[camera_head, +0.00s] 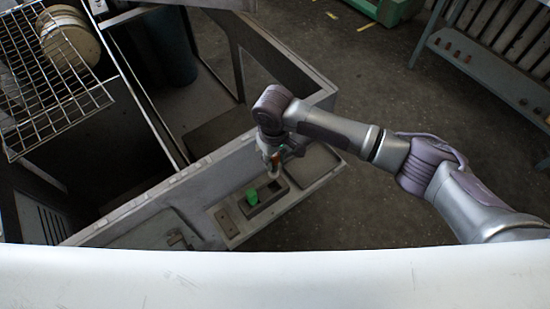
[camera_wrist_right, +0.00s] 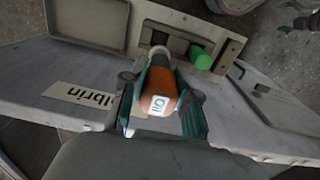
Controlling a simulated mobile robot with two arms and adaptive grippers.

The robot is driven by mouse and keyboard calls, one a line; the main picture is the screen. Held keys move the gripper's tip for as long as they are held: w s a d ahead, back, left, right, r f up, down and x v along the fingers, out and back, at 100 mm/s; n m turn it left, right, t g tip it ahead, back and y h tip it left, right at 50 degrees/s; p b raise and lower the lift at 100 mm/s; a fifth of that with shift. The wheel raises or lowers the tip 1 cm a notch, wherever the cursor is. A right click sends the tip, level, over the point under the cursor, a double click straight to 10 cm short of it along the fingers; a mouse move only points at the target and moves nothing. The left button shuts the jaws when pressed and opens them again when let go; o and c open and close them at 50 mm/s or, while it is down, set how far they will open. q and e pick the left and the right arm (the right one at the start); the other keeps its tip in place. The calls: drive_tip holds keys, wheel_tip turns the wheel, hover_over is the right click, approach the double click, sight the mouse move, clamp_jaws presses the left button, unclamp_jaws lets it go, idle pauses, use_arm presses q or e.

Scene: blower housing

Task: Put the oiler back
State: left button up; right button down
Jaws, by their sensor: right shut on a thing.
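My right gripper (camera_head: 272,150) points down over the ledge of the housing. It is shut on the oiler (camera_wrist_right: 158,90), an orange bottle with a small white oil label and a grey tip. The green finger pads hold it from both sides in the right wrist view. The holder (camera_head: 228,221), a grey plate with recesses, lies just below, beside a green object (camera_head: 252,197). Whether the oiler touches the holder I cannot tell. My left gripper is not in view.
A shallow empty tray (camera_head: 314,164) is right of the holder. The open grey housing (camera_head: 280,62) stands behind, with a dark bin (camera_head: 174,48) inside. A wire rack (camera_head: 50,80) is at upper left. A bench (camera_head: 490,70) stands at upper right; the floor between is clear.

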sight(275, 172)
wheel_tip(275, 172, down, 5)
drive_tip(key=b, duration=0.5)
drive_tip(key=shift+d+f+b, duration=0.1)
drive_tip(key=shift+f+b, duration=0.05)
drive_tip(key=shift+b, duration=0.2)
drive_tip(key=shift+f, duration=0.7)
drive_tip(key=shift+p, duration=0.45)
drive_tip(key=shift+f, duration=0.1)
drive_tip(key=shift+p, duration=0.5)
drive_tip(key=shift+f, duration=0.2)
